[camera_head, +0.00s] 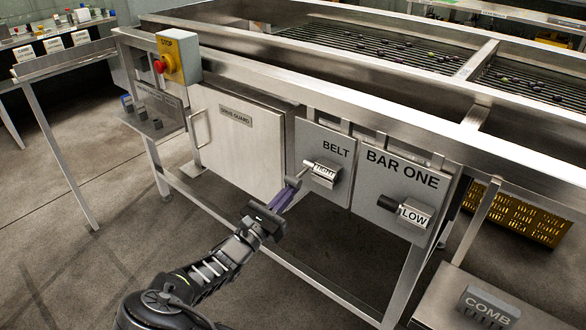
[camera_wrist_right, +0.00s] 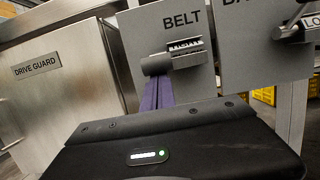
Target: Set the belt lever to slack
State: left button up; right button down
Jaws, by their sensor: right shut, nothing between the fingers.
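The belt lever (camera_head: 308,166) sits on the grey BELT panel (camera_head: 338,132). Its small label block (camera_head: 324,172) reads TIGHT, and the lever's arm points to the left. In the right wrist view the lever's dark round grip (camera_wrist_right: 156,65) stands out from the panel, just beyond the fingertips. My right gripper (camera_head: 292,184) has purple fingers, shut with nothing between them. The fingertips are right at the lever's end; I cannot tell if they touch it. The fingers also show in the right wrist view (camera_wrist_right: 158,92). My left gripper is not in view.
Right of it is the BAR ONE panel (camera_head: 397,180) with a lever marked LOW (camera_head: 414,214). Left is the DRIVE GUARD door (camera_head: 235,145) with a handle, then a red stop button (camera_head: 165,63). A COMB block (camera_head: 488,303) stands lower right. The floor in front is clear.

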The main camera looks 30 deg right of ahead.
jog(key=shift+r+g+y+p, duration=0.7)
jog(key=shift+r+y+p, duration=1.35)
jog(key=shift+p, duration=3.1)
jog(key=shift+r+g+y+p, duration=0.7)
jog(key=shift+r+y+p, duration=1.35)
jog(key=shift+p, duration=3.1)
jog(key=shift+f+y, duration=0.4)
